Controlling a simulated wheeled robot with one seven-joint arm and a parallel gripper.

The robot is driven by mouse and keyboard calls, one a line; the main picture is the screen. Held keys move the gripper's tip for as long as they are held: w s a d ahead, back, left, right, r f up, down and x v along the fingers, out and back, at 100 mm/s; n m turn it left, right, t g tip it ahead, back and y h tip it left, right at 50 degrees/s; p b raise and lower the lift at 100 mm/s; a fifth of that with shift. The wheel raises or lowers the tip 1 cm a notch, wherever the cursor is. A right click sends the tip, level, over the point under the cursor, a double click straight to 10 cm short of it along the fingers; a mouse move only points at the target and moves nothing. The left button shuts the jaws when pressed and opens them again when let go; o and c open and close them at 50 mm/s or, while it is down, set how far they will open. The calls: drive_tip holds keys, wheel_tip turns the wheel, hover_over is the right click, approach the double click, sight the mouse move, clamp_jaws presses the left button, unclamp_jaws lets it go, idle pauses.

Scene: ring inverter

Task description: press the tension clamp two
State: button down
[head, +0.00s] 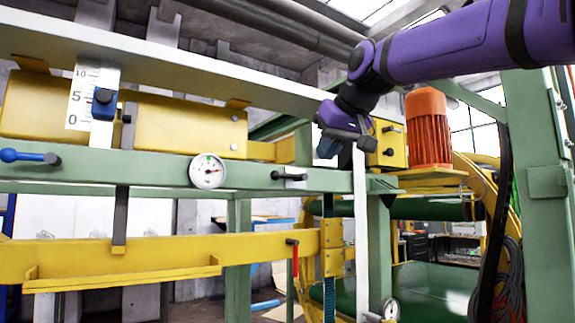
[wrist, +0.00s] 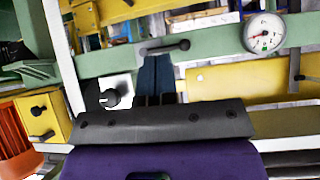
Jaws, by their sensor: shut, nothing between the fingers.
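A small lever with a black knob (head: 289,177) sits on the green beam, right of the round gauge; it may be a tension clamp, but I see no label saying which number. In the wrist view a dark lever with a round knob (wrist: 166,47) lies on the green beam just beyond my fingertips. My gripper (head: 328,149) is shut and empty, above and to the right of the lever in the head view. In the wrist view its dark blue fingers (wrist: 156,62) lie together, tips close to the lever; contact cannot be told. A blue-handled lever (head: 30,156) is at the far left.
The round gauge (head: 208,171) and green beam (head: 120,168) lie left of my gripper. An orange motor (head: 428,128) and yellow box (head: 388,143) stand close on the right. A white vertical strip (head: 361,230) runs below my gripper. A red-handled lever (head: 294,258) hangs lower.

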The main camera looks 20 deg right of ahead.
drive_tip(key=w+a+r+t, duration=0.1)
drive_tip(key=w+r, duration=0.4)
drive_tip(key=r, duration=0.3)
drive_tip(key=shift+a+n+y, duration=0.35)
drive_tip(key=shift+n+y, duration=0.05)
hover_over(287, 177)
drive_tip(key=s, duration=0.2)
wheel_tip(287, 177, down, 6)
drive_tip(key=f, duration=0.3)
drive_tip(key=shift+w+a+f, duration=0.15)
drive_tip(key=shift+w, duration=0.1)
